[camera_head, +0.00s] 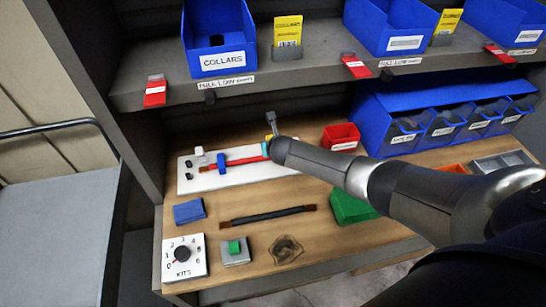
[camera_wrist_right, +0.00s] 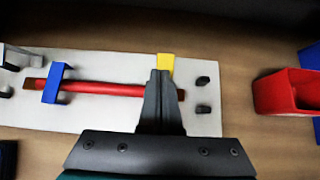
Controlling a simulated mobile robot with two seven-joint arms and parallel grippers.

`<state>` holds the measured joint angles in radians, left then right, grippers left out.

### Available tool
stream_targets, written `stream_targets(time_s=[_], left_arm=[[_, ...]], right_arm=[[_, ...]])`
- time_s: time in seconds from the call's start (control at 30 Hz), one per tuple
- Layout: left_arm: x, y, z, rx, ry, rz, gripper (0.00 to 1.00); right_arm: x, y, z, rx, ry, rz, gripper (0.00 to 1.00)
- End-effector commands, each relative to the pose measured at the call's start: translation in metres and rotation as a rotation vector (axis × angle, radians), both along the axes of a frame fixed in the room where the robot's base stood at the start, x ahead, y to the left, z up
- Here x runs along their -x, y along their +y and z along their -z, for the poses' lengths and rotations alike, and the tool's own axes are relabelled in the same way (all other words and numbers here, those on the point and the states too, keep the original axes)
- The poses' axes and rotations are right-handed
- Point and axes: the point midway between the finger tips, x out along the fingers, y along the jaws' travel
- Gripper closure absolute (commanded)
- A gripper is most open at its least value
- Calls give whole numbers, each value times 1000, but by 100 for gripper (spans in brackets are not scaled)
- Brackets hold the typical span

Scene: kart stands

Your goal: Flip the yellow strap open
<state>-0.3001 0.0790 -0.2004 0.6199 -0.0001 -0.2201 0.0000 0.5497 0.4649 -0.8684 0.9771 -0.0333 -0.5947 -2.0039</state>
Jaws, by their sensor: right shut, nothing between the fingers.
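The yellow strap (camera_wrist_right: 166,63) stands at the right part of a white board (camera_wrist_right: 112,121), by the right end of a red rod (camera_wrist_right: 105,89). In the right wrist view its upper part shows just beyond my fingertips; the rest is hidden behind them. My right gripper (camera_wrist_right: 161,76) is shut and empty, right at the strap; whether it touches cannot be told. In the head view the strap is a small yellow patch (camera_head: 269,138) beside my right gripper (camera_head: 271,121). A blue strap (camera_wrist_right: 54,83) crosses the rod's left part. My left gripper is out of view.
A red bin (camera_head: 341,137) stands right of the board, with blue bins (camera_head: 440,128) beyond. A shelf (camera_head: 300,72) overhangs the back. A dark strip (camera_head: 268,215), a dial box (camera_head: 184,256) and a green button (camera_head: 235,247) lie in front.

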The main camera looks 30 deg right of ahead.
Motion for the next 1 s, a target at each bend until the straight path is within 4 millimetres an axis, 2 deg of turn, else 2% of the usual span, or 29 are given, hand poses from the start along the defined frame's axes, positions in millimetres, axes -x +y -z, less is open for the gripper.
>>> stream_targets(time_s=[0.3, 0.7, 1.0], left_arm=[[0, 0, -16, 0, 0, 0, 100], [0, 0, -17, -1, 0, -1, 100], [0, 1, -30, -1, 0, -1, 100]], right_arm=[[0, 0, -16, 1, -1, -1, 100], [0, 0, -15, 1, -1, -1, 100], [16, 3, -32, 1, 0, -2, 100]])
